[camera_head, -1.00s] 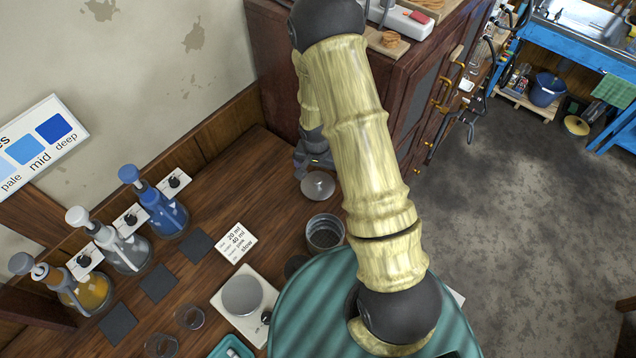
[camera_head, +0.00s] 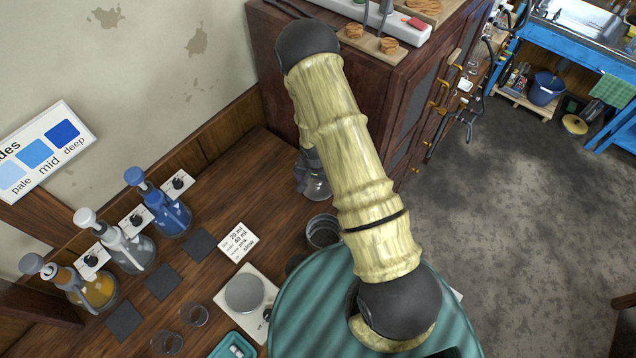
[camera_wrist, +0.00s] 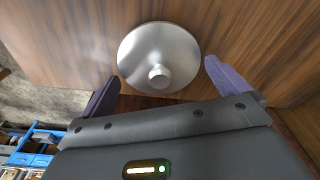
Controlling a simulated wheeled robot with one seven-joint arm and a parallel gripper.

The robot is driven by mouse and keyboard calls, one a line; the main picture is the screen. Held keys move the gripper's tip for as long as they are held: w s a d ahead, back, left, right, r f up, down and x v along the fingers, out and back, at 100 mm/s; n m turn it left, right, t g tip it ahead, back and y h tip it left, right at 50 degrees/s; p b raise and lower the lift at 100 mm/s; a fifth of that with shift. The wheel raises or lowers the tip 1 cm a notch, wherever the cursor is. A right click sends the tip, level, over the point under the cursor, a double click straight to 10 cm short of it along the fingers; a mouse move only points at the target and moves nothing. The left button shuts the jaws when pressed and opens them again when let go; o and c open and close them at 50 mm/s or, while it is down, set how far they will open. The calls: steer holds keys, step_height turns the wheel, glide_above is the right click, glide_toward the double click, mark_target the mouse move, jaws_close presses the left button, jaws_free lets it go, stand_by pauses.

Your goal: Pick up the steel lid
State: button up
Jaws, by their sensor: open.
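The steel lid (camera_wrist: 158,50) is a round, shiny disc with a small knob. It lies on the wooden tabletop in the wrist view. My gripper (camera_wrist: 162,76) is open, with one purple finger on each side of the lid's near part and the knob between them. Nothing is held. Whether the fingertips are above the lid or level with it cannot be told. In the head view my arm crosses the middle, and my gripper partly covers the lid (camera_head: 316,188) by the dark wooden cabinet.
A dark round container (camera_head: 323,232) stands close to the lid's near side. The cabinet (camera_head: 385,95) rises behind. Pump bottles, including a blue one (camera_head: 170,212), line the wall. A white scale (camera_head: 262,302) and a card (camera_head: 238,243) lie left of my arm.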

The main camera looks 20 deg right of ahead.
mark_target(318, 181)
steer(key=shift+f, duration=0.5)
steer(key=c, duration=0.6)
steer(key=shift+r, duration=0.15)
steer(key=shift+c, duration=0.2)
step_height(318, 181, up, 10)
steer(key=b, duration=0.3)
stand_by(0.5)
